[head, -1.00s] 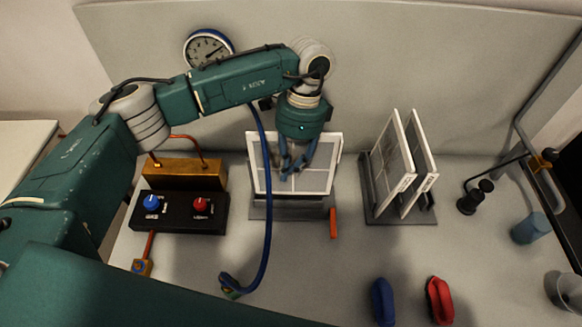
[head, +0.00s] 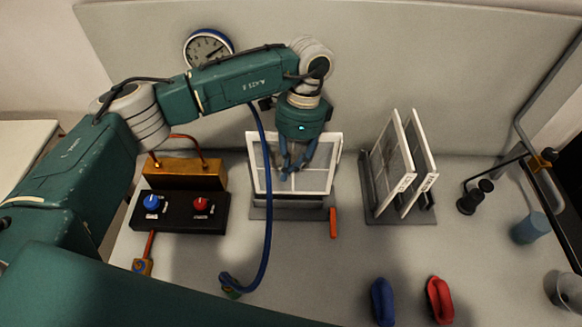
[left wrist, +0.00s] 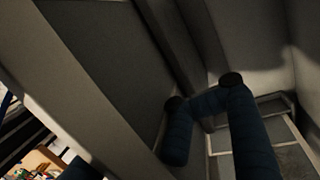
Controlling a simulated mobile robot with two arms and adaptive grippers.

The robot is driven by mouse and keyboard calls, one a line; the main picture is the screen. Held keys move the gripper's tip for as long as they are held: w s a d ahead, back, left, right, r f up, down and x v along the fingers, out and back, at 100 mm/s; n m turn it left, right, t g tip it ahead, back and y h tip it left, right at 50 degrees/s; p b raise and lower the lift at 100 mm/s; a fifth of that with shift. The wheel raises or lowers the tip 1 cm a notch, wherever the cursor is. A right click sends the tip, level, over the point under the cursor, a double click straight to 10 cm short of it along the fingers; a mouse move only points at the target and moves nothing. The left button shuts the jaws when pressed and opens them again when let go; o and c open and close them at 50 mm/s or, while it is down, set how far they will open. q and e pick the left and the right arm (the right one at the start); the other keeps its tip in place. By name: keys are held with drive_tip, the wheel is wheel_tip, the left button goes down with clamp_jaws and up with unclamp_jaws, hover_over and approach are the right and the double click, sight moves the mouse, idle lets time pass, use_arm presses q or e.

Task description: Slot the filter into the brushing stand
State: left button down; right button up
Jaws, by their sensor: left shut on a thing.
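A white-framed filter (head: 321,180) with grey mesh stands at the middle of the bench, tilted back a little. Its lower edge is at a grey stand (head: 261,213), which I take to be the brushing stand; I cannot tell whether the edge sits fully in its slot. My left gripper (head: 290,172) comes from above and is shut on the filter, its blue fingers in front of the mesh. In the left wrist view the fingers (left wrist: 203,92) show close to pale frame bars; the contact is unclear. My right gripper is not in view.
A rack (head: 372,205) at the right holds two more framed panels (head: 392,160). An orange piece (head: 333,223) is beside the stand. A black control box (head: 180,212) is to the left. Blue (head: 382,302) and red (head: 439,300) handled things lie in front. The front middle is clear.

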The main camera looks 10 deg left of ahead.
sight(296, 150)
use_arm(q)
drive_tip(key=shift+w+b+x, duration=0.2)
drive_tip(key=shift+b+x, duration=0.45)
drive_tip(key=shift+x, duration=0.3)
drive_tip(key=shift+w+b+x, duration=0.25)
drive_tip(key=shift+b+x, duration=0.35)
drive_tip(key=shift+x, duration=0.4)
drive_tip(key=c, duration=0.8)
unclamp_jaws()
drive_tip(key=shift+d+f, duration=0.1)
drive_tip(key=v, duration=1.2)
